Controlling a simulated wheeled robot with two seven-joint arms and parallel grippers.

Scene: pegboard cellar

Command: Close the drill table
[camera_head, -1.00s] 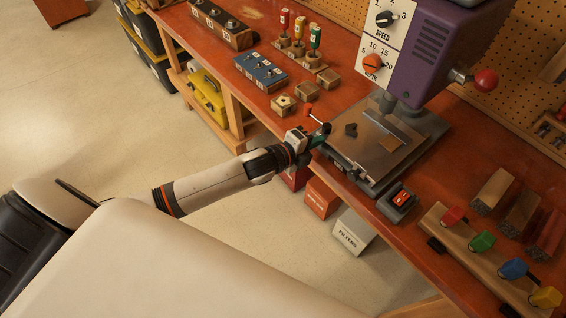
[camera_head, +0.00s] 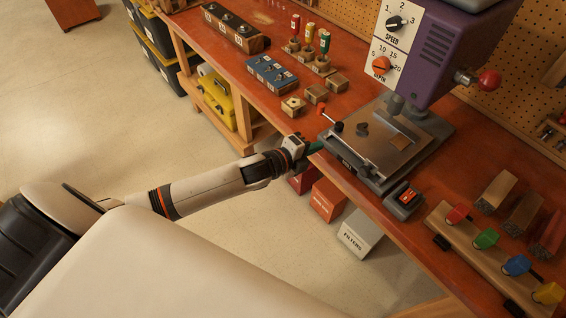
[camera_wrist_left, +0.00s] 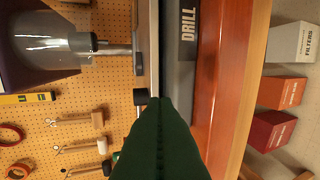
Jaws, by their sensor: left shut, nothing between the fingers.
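The drill table is a grey metal plate (camera_head: 375,150) on the dark base of the purple drill press (camera_head: 440,45). A black clamp with a red-ended handle (camera_head: 322,110) sits at its left corner. In the left wrist view a grey face marked DRILL (camera_wrist_left: 188,25) runs along the front. My left gripper (camera_head: 318,147) is shut and empty, at the table's front-left edge. Its green fingers (camera_wrist_left: 160,100) point along that front in the wrist view; I cannot tell whether they touch it. My right gripper is not in view.
A grey switch box with a red rocker (camera_head: 404,198) stands right of the drill. A rack with coloured knobs (camera_head: 486,238) is further right. A blue block (camera_head: 270,72) and wooden blocks are on the left. A FILTERS box (camera_head: 359,234) stands below the bench front.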

